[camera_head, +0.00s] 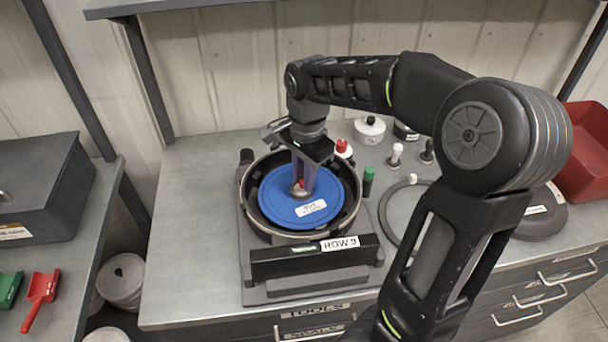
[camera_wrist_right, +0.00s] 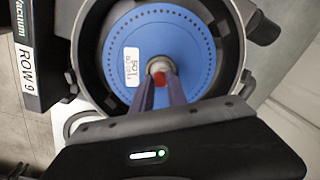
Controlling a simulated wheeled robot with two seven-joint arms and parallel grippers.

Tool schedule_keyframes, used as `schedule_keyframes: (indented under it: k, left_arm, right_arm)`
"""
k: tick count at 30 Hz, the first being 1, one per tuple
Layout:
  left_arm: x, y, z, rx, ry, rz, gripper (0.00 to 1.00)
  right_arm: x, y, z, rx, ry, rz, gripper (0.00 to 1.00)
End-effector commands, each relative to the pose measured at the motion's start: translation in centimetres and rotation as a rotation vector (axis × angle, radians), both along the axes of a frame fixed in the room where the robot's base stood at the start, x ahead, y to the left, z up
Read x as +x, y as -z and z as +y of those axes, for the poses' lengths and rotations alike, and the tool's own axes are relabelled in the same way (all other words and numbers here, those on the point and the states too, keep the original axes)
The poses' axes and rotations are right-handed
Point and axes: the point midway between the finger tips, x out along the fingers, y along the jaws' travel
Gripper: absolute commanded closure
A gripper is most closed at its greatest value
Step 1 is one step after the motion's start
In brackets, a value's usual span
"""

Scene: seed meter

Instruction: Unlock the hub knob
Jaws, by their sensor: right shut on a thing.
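The seed meter is a round black housing (camera_head: 251,215) on a flat base, with a blue seed disc (camera_head: 272,202) lying inside it. The disc bears a white label and also shows in the right wrist view (camera_wrist_right: 117,50). The hub knob (camera_head: 297,190) is at the disc's centre, with a red mark on it; it also shows in the right wrist view (camera_wrist_right: 158,68). My right gripper (camera_head: 302,184) points down over the hub and is shut on the knob, its fingers hiding part of it. My left gripper is in neither view.
A black bar labelled ROW 9 (camera_head: 315,258) stands along the meter's front. Red-topped (camera_head: 343,148) and green-topped (camera_head: 368,180) items stand close at the right. A dark ring (camera_head: 387,222) and a red bin (camera_head: 588,150) lie further right. The bench's left front is clear.

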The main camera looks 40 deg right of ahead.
Motion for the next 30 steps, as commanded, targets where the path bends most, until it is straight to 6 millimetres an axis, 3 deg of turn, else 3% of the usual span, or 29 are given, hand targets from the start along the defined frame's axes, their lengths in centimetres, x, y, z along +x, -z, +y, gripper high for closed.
schedule_keyframes:
  k: [14,30]
  left_arm:
    - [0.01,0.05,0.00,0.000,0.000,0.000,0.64]
    - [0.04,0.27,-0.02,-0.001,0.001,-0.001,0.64]
  right_arm:
    - [0.04,-0.03,-0.01,-0.001,-0.091,-0.001,1.00]
    - [0.07,-0.04,-0.12,0.000,-0.525,-0.001,1.00]
